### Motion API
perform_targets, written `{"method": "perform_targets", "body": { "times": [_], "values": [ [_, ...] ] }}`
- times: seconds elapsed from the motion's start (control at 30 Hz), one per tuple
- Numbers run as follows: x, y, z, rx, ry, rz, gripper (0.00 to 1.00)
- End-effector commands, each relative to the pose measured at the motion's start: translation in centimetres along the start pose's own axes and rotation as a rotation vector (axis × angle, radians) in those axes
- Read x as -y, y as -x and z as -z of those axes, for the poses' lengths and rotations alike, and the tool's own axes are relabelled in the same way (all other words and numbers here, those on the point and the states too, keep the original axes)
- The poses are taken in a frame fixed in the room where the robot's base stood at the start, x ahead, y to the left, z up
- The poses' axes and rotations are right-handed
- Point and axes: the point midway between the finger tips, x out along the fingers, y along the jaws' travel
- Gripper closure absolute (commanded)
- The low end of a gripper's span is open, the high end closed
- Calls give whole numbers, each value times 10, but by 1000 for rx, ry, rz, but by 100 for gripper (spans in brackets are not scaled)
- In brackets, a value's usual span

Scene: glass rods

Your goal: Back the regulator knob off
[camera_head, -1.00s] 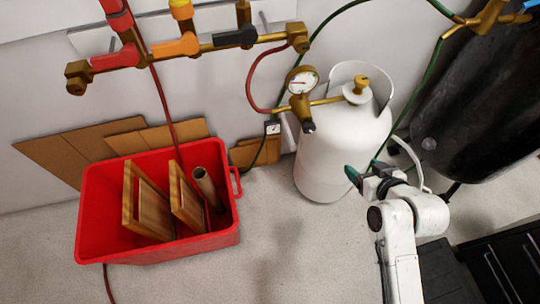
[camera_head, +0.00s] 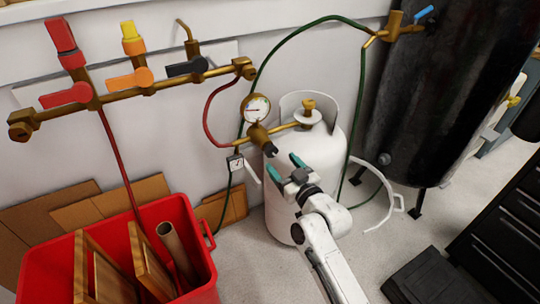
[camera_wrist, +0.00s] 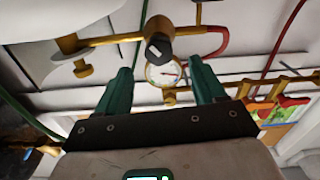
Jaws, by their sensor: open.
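The regulator has a brass body (camera_head: 257,134), a round white-faced gauge (camera_head: 257,108) and a dark knob (camera_head: 271,151) at its lower front end. It joins a brass pipe to the valve of a white gas cylinder (camera_head: 325,152). My gripper (camera_head: 285,166) is in front of the cylinder, just below and right of the knob, its teal fingers apart and empty. In the wrist view the knob (camera_wrist: 157,47) shows end-on, beyond and roughly between the fingertips (camera_wrist: 160,70), with the gauge (camera_wrist: 165,73) below it. No contact with the knob is visible.
A red hose and a green hose (camera_head: 262,65) run near the regulator. A brass manifold with coloured valves (camera_head: 140,82) is on the wall at left. A red crate (camera_head: 200,244) stands at lower left, a black tank (camera_head: 415,95) at right. The floor between is partly clear.

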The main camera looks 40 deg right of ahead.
Motion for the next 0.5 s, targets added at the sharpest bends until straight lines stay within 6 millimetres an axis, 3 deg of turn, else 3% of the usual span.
{"method": "perform_targets", "body": {
  "times": [0.23,0.5],
  "values": [
    [0,-43,0,0,0,0,31],
    [0,-64,0,1,0,0,31]
  ]
}}
